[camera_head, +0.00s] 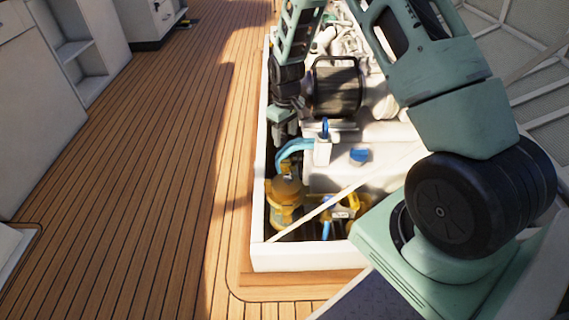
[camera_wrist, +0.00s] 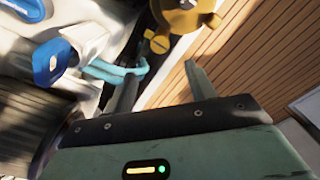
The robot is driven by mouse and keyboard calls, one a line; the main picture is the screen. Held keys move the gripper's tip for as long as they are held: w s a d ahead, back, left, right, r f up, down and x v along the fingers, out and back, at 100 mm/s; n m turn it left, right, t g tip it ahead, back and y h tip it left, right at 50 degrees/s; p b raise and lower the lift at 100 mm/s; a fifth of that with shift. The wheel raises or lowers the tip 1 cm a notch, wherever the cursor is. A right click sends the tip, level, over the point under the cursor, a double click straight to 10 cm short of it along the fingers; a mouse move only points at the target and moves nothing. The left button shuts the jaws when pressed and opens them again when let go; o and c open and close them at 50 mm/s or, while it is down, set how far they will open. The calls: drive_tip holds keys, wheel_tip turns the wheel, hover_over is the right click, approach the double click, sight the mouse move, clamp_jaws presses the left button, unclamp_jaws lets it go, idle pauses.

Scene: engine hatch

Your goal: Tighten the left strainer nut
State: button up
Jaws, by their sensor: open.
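The left strainer (camera_head: 285,205) is a bronze-yellow cylinder in the near left corner of the engine hatch in the head view. Its bronze top (camera_wrist: 190,14) shows at the upper edge of the wrist view, partly cut off, with lugs at its rim. I cannot clearly make out the nut itself. My gripper (camera_head: 280,138) hangs above and behind the strainer near the hatch's left edge. In the wrist view my gripper (camera_wrist: 163,84) has its two fingers spread apart, with nothing between them, and apart from the strainer.
A second yellow strainer (camera_head: 345,208) stands to the right. A light-blue hose (camera_head: 293,147) and a blue-handled valve (camera_head: 324,128) lie close to my gripper. A blue cap (camera_head: 358,156) sits on the white engine. The white hatch rim (camera_head: 300,258) borders the opening; the wooden deck (camera_head: 150,170) is clear.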

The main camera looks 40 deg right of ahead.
sight(285, 163)
wheel_tip(285, 163, down, 12)
drive_tip(key=b, duration=0.3)
drive_tip(key=shift+r+b, duration=0.2)
drive_tip(key=shift+b, duration=0.15)
drive_tip(key=c, duration=1)
drive_tip(key=shift+o, duration=0.2)
